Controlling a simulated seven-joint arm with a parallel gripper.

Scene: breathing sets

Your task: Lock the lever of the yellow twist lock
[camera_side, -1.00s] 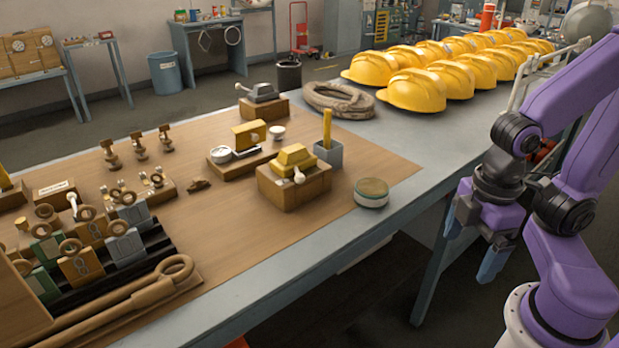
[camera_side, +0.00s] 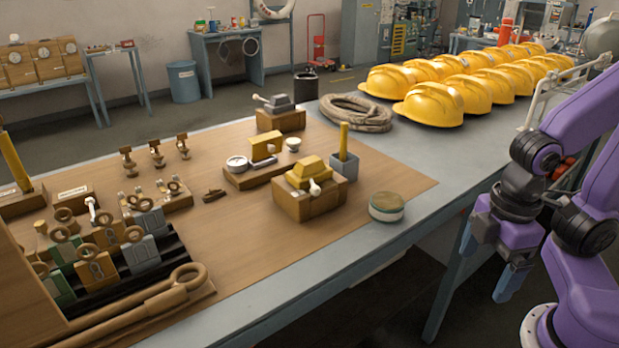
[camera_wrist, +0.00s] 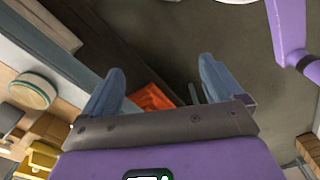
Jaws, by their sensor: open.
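The yellow twist lock (camera_side: 308,170) sits on a wooden block (camera_side: 312,206) in the middle of the workbench. Its pale lever (camera_side: 314,188) shows on the near side, its knob end pointing toward the camera; I cannot tell its exact setting. In the wrist view, a yellow part at the lower left (camera_wrist: 40,160) looks like this lock, partly cut off. My gripper (camera_side: 488,262) is open and empty, off the bench's front edge, right of the lock and well apart from it. Its two blue fingers (camera_wrist: 160,78) show apart in the wrist view.
A round tin (camera_side: 387,208) stands between the lock and the bench edge. A grey cup with a yellow stick (camera_side: 344,165) is close behind the lock at right. Coiled rope (camera_side: 357,113) and yellow helmets (camera_side: 430,103) lie farther back. A padlock rack (camera_side: 110,262) fills the left front.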

